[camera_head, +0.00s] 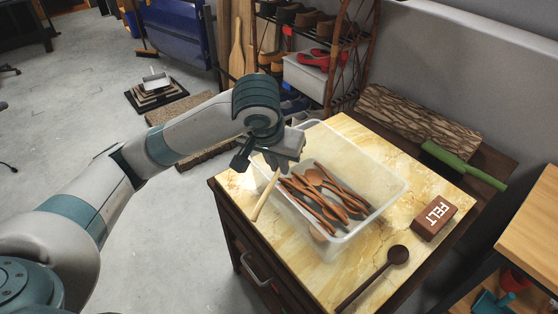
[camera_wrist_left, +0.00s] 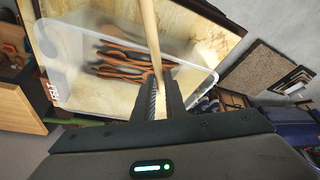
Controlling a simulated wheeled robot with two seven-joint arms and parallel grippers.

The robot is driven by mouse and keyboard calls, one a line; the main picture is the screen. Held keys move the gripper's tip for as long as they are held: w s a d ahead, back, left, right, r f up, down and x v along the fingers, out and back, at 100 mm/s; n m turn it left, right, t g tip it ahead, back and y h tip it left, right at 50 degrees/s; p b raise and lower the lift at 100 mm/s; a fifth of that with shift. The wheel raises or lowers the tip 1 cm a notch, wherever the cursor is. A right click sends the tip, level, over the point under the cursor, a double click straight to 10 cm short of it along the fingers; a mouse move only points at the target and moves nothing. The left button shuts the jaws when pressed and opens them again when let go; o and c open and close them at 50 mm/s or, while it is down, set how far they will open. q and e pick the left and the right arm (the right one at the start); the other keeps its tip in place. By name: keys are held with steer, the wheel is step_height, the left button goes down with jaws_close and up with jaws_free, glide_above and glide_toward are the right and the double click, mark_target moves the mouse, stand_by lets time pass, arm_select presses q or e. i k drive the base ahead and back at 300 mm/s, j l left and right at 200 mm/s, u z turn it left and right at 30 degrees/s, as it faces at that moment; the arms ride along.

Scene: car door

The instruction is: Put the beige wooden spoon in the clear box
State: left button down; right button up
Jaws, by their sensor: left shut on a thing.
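The beige wooden spoon (camera_head: 264,196) is a pale stick held at the near left side of the clear box, apparently over its rim. My left gripper (camera_head: 274,163) is shut on it. In the left wrist view the pale handle (camera_wrist_left: 150,35) runs up from between the two fingers (camera_wrist_left: 158,98); its bowl cannot be made out. The clear box (camera_head: 350,236) stands on the marbled cabinet top, with several brown wooden spoons (camera_head: 325,192) inside. It also shows in the left wrist view (camera_wrist_left: 190,80). My right gripper is not in view.
A dark wooden spoon (camera_head: 397,255) lies on the top in front of the box. A green-handled tool (camera_head: 465,166) and a bark-like log (camera_head: 418,120) lie behind. A shoe rack (camera_head: 305,45) stands at the back.

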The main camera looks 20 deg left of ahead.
mark_target(299, 199)
steer(key=k+l, duration=0.15)
steer(key=k+l+u, duration=0.1)
steer(key=l, duration=0.3)
steer(key=l+u, duration=0.15)
steer(key=l, duration=0.8)
steer(key=i+l, duration=0.1)
steer(key=l, duration=0.15)
steer(key=l+u, duration=0.1)
steer(key=i+l, duration=0.05)
steer(key=l, duration=0.05)
